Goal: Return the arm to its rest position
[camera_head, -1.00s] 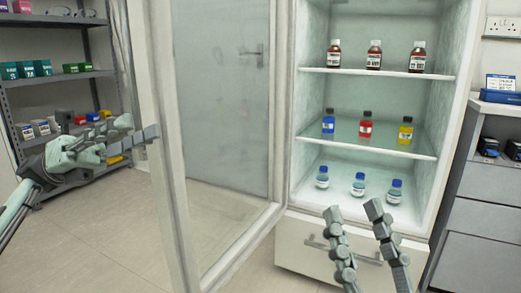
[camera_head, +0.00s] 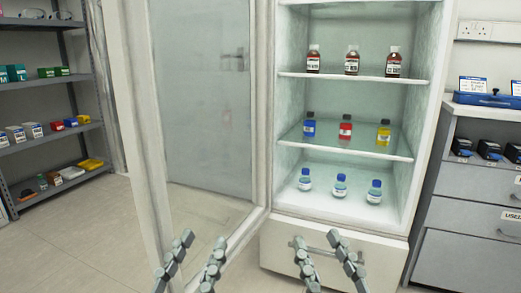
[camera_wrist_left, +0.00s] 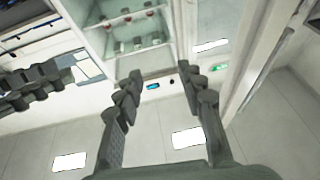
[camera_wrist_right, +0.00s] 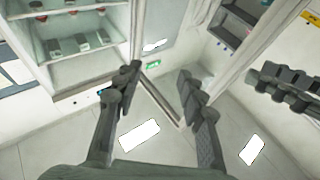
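My left gripper (camera_head: 196,262) is at the bottom of the head view, in front of the open cabinet door. Its two fingers are apart with nothing between them, as the left wrist view (camera_wrist_left: 158,95) also shows. My right gripper (camera_head: 324,262) is to its right, in front of the cabinet's lower drawer. Its fingers are also apart and empty, as in the right wrist view (camera_wrist_right: 160,95). Both arms are low and side by side, clear of the shelves. The arm links behind the fingers are out of the head view.
The glass-fronted cabinet door (camera_head: 200,110) stands open at the left. The cabinet holds brown bottles (camera_head: 351,62), coloured bottles (camera_head: 345,128) and blue-capped bottles (camera_head: 340,186) in columns. A grey shelf rack (camera_head: 50,85) is at far left, a drawer unit (camera_head: 470,190) at right. Floor (camera_head: 90,240) is clear.

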